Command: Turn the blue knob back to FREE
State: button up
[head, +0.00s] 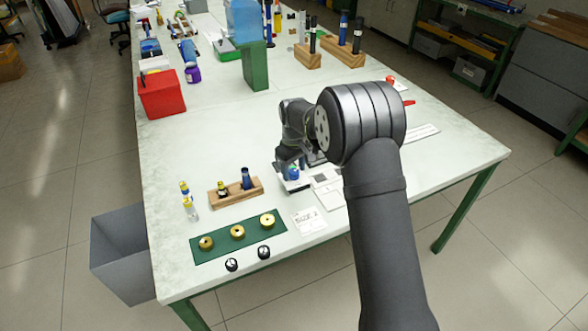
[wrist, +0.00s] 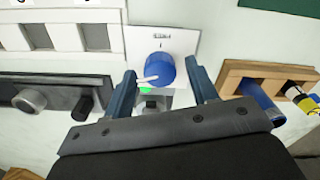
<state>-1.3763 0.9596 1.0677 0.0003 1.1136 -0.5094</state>
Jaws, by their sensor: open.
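The blue knob (wrist: 160,68) stands on a white plate (wrist: 183,42) in the wrist view. Its white pointer is turned toward the lower left of that picture. Small lettering at the plate's top edge is too blurred to read. A green patch and a dark block lie just below the knob. My gripper (wrist: 163,73) is open, with one finger on each side of the knob and a gap showing on both sides. In the head view the blue knob (head: 293,172) shows small beneath my gripper, which partly hides the plate.
A wooden rack (head: 250,190) holding rods stands left of the knob. A green mat (head: 210,256) with brass rings lies nearer the front edge. In the wrist view, a dark panel (wrist: 62,84) with a silver and a black knob lies left, below a white compartment tray (wrist: 60,14).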

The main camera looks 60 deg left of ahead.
jog(key=shift+f, duration=0.15)
jog(key=shift+c, duration=0.4)
jog(key=c, duration=0.9)
